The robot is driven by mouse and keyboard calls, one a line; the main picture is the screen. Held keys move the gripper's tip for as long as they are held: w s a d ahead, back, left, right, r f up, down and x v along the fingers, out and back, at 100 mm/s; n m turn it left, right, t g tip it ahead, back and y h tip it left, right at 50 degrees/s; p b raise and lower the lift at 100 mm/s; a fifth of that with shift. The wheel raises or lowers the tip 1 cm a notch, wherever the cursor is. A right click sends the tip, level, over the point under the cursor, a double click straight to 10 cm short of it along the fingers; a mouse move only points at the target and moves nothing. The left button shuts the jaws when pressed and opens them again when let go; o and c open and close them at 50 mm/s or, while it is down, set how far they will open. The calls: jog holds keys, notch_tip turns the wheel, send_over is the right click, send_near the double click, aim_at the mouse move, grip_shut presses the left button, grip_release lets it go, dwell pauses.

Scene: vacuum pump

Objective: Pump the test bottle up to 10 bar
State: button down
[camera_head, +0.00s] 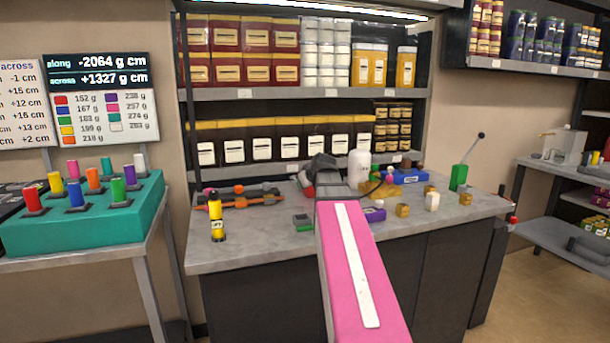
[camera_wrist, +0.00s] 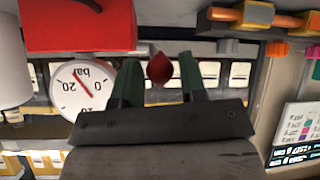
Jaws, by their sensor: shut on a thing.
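In the wrist view, which is upside down, my gripper's two dark green fingers (camera_wrist: 158,80) are shut on a small red knob (camera_wrist: 160,68). A red box-shaped body (camera_wrist: 75,25) is at the upper left. Beside it is a round white gauge (camera_wrist: 82,88) marked 0, 20 and "bar", with a red needle; I cannot tell its exact reading. Part of a white cylinder (camera_wrist: 12,65) shows at the left edge. In the head view, my gripper (camera_head: 320,163) is over the counter, left of a white bottle (camera_head: 359,170). My own arm hides much of the pump there.
The grey counter (camera_head: 260,245) holds a yellow-and-black bottle (camera_head: 217,215) at left, small brass blocks (camera_head: 403,210) at right, and a green box with a lever (camera_head: 458,177) near the right end. Loaded shelves (camera_head: 300,92) stand behind. The counter's front left is mostly clear.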

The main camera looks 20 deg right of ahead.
jog(key=shift+s+f+t, duration=0.2)
jog(key=shift+f+t, duration=0.1)
jog(key=shift+f, duration=1.4)
jog(key=c, duration=0.7)
grip_release()
jog(key=v, duration=1.1)
jog(key=shift+a, duration=0.1)
jog(key=shift+w, duration=0.1)
